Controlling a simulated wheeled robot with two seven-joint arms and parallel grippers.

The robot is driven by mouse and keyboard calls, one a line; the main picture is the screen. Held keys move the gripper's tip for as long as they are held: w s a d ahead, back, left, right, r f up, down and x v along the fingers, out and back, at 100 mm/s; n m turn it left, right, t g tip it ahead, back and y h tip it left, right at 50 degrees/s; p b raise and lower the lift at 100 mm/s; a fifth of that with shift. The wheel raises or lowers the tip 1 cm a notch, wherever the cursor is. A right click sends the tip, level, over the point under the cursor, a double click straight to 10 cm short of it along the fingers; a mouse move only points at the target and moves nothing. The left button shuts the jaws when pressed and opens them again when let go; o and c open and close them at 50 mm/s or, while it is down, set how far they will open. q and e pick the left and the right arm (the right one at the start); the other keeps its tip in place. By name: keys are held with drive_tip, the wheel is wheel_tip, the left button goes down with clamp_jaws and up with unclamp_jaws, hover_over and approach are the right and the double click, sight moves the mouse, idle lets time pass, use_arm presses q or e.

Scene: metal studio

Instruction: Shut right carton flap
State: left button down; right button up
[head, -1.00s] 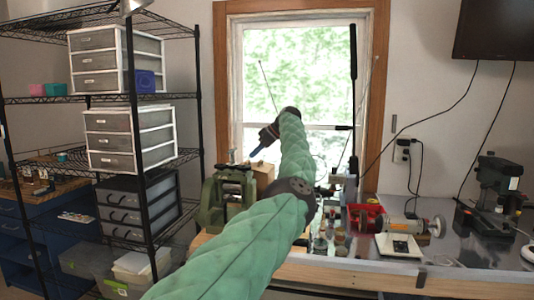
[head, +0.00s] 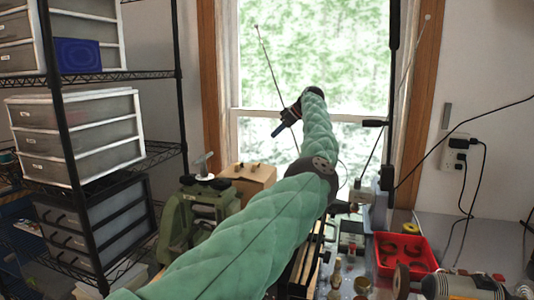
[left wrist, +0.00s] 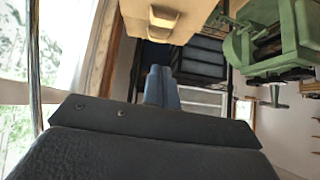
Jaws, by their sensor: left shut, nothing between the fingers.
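A light brown carton (head: 248,182) stands behind the green machine, in front of the window. In the head view it is small and partly covered, and I cannot tell how its right flap stands. A tan surface that looks like the carton (left wrist: 180,22) shows at the top of the left wrist view, which is turned upside down. My left gripper (head: 278,130) is shut and empty, raised in front of the window, above and to the right of the carton and apart from it. Its blue fingers (left wrist: 161,88) show together in the left wrist view. My right gripper is out of view.
A green machine (head: 195,212) stands left of my green arm. A black wire shelf (head: 110,78) with drawer units fills the left side. A red bin (head: 405,252) and small bottles crowd the bench at right. The air before the window (head: 300,50) is open.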

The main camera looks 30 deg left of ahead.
use_arm(q)
drive_tip(key=p, duration=0.3)
hover_over(261, 171)
wheel_tip(261, 171, down, 7)
drive_tip(key=f, duration=0.1)
drive_tip(key=f+p, duration=0.1)
drive_tip(key=f, duration=0.1)
drive_tip(key=shift+s+d+f, duration=0.1)
drive_tip(key=shift+s+d, duration=0.05)
drive_tip(key=shift+s, duration=0.05)
drive_tip(key=shift+f, duration=0.3)
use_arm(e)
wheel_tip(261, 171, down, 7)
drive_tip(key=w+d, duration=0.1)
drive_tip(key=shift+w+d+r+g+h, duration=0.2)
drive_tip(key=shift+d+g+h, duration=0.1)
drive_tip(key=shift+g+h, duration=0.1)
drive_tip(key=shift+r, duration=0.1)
